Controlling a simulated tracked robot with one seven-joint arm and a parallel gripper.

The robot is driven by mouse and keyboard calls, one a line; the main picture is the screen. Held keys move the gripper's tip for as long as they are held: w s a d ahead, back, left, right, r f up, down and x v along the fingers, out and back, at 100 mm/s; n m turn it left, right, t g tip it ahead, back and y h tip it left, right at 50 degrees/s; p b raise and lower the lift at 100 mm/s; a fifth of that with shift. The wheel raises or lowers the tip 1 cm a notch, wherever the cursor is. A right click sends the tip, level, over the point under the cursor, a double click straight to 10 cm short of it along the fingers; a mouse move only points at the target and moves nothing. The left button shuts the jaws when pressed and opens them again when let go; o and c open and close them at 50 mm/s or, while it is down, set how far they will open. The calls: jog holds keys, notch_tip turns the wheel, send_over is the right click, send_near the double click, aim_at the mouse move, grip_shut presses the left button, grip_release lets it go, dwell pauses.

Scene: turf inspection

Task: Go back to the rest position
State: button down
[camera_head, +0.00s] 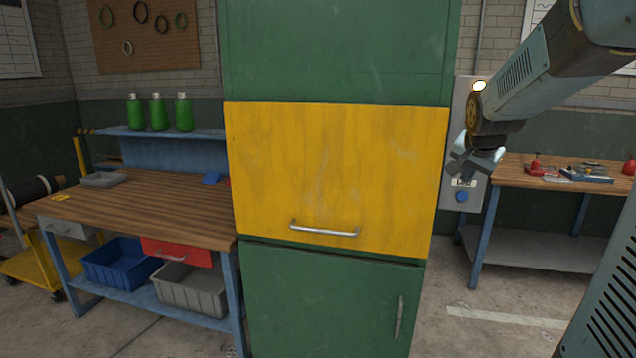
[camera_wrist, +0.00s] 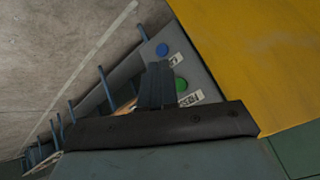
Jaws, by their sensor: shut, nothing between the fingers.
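My gripper (camera_head: 468,166) is at the right in the head view, just right of the tall cabinet's yellow door. It is shut and empty. In the wrist view its fingers (camera_wrist: 158,84) stand together, in front of a grey panel (camera_wrist: 198,72) with a blue button and a green button. My arm reaches in from the upper right of the head view. The yellow door (camera_head: 345,175) is closed, with a metal handle along its lower edge. It also shows in the wrist view (camera_wrist: 260,50).
The green cabinet (camera_head: 325,300) stands in the middle. A workbench (camera_head: 135,210) with bins below is at the left. Another workbench (camera_head: 520,175) with red and blue items is at the right. Open floor (camera_head: 480,335) lies in front of the right bench.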

jog(key=s+a+f+n+g+y, duration=0.1)
jog(key=s+a+n, duration=0.3)
jog(key=s, duration=0.9)
jog(key=s+a+f+n+g+y, duration=0.1)
jog(key=s+a+n, duration=0.4)
jog(key=s+a, duration=0.4)
jog(key=s, duration=0.4)
jog(key=shift+s+a+f+n+y, duration=0.25)
jog(key=shift+a+f+n+y, duration=0.05)
jog(key=shift+a, duration=0.05)
